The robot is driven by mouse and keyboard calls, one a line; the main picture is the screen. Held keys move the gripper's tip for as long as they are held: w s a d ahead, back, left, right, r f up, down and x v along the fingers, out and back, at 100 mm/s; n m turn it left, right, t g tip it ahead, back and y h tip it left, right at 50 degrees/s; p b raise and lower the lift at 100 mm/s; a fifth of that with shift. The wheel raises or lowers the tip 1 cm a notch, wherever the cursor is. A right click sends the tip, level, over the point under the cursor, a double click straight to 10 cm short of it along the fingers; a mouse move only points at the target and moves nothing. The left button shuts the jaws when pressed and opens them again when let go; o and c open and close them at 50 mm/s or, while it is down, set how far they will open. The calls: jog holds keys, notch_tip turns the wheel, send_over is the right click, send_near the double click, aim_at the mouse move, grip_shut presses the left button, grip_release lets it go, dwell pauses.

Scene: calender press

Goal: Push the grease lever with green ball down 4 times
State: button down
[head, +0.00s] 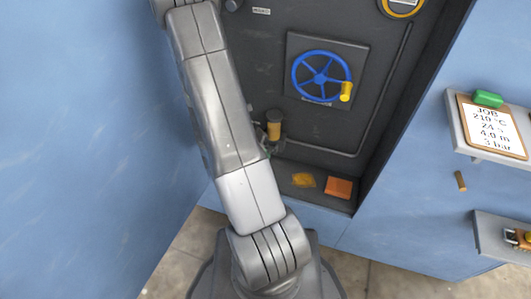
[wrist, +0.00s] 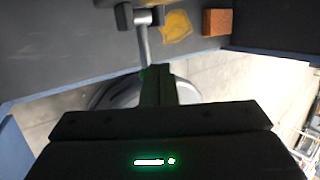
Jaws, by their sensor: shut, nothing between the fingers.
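My gripper (wrist: 157,72) shows in the wrist view as dark fingers pressed together, with nothing between them. A grey lever rod (wrist: 143,48) runs down the wrist view to the fingertips. A trace of green shows at the fingertips where the rod ends; the ball itself is mostly hidden, and I cannot tell whether the fingers touch it. In the head view the grease pump with its amber cylinder (head: 274,130) stands beside my arm in the dark recess. My arm hides my gripper and most of the lever there.
A blue handwheel (head: 321,76) with a yellow knob is above the pump. A yellow grease patch (head: 303,180) and an orange block (head: 338,187) are on the recess ledge. A job-card shelf (head: 456,124) and a lower shelf (head: 489,236) jut out at the right.

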jog(key=shift+w+d+r+p, duration=0.1)
jog(key=shift+w+r+p, duration=0.2)
jog(key=shift+r+p, duration=0.55)
jog(key=shift+w+d+r+p, duration=0.1)
jog(key=shift+w+r+p, duration=0.2)
jog(key=shift+r+p, duration=0.5)
jog(key=r+p, duration=0.1)
jog(key=w+r+p, duration=0.1)
jog(key=r+p, duration=0.2)
jog(key=p, duration=0.1)
jog(key=shift+w+d+r, duration=0.25)
jog(key=shift+w+r, duration=0.1)
jog(key=shift+f, duration=0.2)
jog(key=f+b, duration=0.1)
jog(key=b, duration=0.1)
jog(key=s+f+b, duration=0.1)
jog(key=f+b, duration=0.1)
jog(key=b, duration=0.1)
jog(key=shift+a+b, duration=0.2)
jog(key=shift+b, duration=0.1)
notch_tip(320, 180, up, 6)
jog(key=w+p, duration=0.2)
jog(key=p, duration=0.4)
jog(key=shift+d+r, duration=0.15)
jog(key=shift+d, duration=0.2)
